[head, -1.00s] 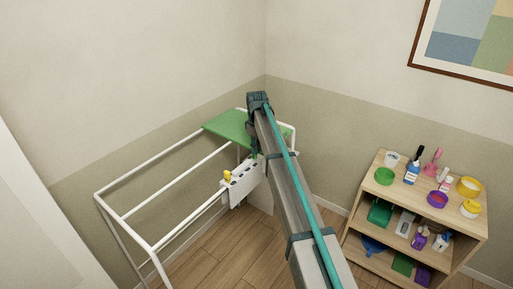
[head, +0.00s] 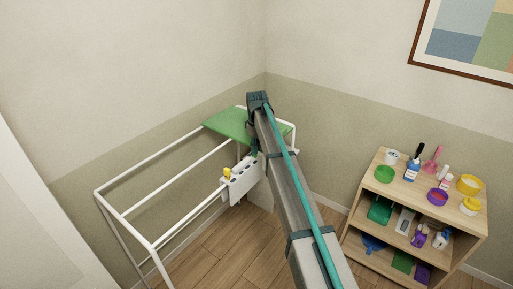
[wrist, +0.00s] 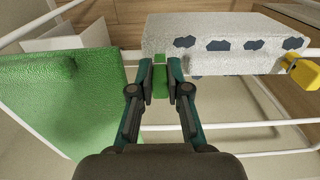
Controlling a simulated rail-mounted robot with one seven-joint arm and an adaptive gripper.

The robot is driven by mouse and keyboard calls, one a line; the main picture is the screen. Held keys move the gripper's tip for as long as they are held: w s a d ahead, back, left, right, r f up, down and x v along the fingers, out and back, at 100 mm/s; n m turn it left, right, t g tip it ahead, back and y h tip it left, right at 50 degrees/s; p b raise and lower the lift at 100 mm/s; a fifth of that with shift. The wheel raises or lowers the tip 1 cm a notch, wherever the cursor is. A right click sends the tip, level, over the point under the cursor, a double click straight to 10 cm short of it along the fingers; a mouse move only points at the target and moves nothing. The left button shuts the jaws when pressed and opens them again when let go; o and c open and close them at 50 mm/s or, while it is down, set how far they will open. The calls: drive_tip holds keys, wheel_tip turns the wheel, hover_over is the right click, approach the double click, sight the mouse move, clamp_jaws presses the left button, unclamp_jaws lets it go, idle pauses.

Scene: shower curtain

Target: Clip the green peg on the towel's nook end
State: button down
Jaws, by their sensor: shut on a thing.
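The green peg (wrist: 160,78) is between my gripper's fingertips (wrist: 160,80) in the wrist view. My gripper is shut on it. The peg's far end meets the near edge of the white towel with dark patches (wrist: 225,58), close to the towel's left end. I cannot tell whether its jaws pinch the cloth. In the head view the white towel (head: 240,186) hangs over a rail of the drying rack, and my arm covers part of it. A yellow peg (wrist: 304,74) sits at the towel's other end; it also shows in the head view (head: 228,173).
A green towel (wrist: 65,100) lies over the white rack's (head: 128,211) far end, left of my gripper in the wrist view. Rack rails run close around my gripper. A wooden shelf (head: 350,247) with bottles and bowls stands at right, away from the rack.

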drive_tip(key=shift+f, duration=0.35)
drive_tip(key=c, duration=1.1)
unclamp_jaws()
drive_tip(key=shift+o, duration=0.2)
wheel_tip(320, 180, up, 16)
drive_tip(key=p, duration=0.2)
